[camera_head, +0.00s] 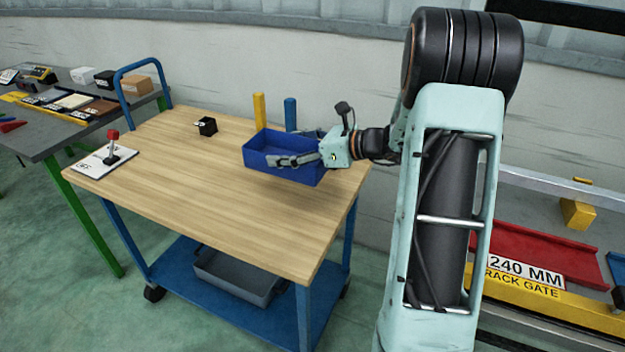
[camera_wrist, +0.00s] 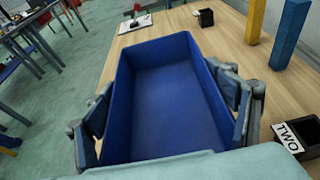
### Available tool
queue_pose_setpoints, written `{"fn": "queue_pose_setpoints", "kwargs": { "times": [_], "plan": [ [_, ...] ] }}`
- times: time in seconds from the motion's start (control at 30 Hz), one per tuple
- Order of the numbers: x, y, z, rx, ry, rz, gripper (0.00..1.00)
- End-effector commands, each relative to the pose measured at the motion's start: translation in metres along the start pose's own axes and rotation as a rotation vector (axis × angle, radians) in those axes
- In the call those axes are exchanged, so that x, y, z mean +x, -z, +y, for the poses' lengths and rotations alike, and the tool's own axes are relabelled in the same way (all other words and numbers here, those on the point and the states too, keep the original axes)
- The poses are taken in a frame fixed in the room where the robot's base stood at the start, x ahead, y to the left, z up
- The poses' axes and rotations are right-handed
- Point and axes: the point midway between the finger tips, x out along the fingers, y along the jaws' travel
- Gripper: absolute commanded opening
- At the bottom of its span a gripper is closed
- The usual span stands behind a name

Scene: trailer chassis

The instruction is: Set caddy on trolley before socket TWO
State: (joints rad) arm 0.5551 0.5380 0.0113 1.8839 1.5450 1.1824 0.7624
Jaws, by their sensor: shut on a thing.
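The caddy, an empty open-topped blue box (camera_head: 262,161), is at the right rear of the trolley's wooden top (camera_head: 190,185). My gripper (camera_head: 300,158) reaches in from the right and is shut on the caddy, with a finger along each of two opposite sides in the wrist view (camera_wrist: 168,100). The caddy looks level; I cannot tell whether its base touches the wood. Socket TWO (camera_wrist: 300,150), a black block with a white "TWO" label, shows at the lower right of the wrist view. In the head view it is hidden behind the caddy and gripper.
Another black socket block (camera_head: 207,127) stands left of the caddy. A yellow post (camera_head: 259,110) and a blue post (camera_head: 291,114) rise behind the caddy. A red-knobbed lever (camera_head: 113,140) stands on a white plate at left. The front of the top is clear.

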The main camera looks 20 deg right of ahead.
Motion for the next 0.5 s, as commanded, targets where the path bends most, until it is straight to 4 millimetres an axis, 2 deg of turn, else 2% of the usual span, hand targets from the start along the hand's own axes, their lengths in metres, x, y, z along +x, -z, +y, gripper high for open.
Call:
{"fn": "queue_pose_setpoints", "kwargs": {
  "times": [0.03,0.2,0.3,0.5],
  "plan": [
    [-0.009,0.011,-0.009,0.002,0.004,0.001,0.49],
    [-0.018,0.047,-0.024,0.002,0.0,0.0,0.49],
    [-0.022,0.06,-0.03,0.0,-0.001,0.0,0.49],
    [-0.026,0.07,-0.035,-0.001,-0.001,0.0,0.49]
  ]
}}
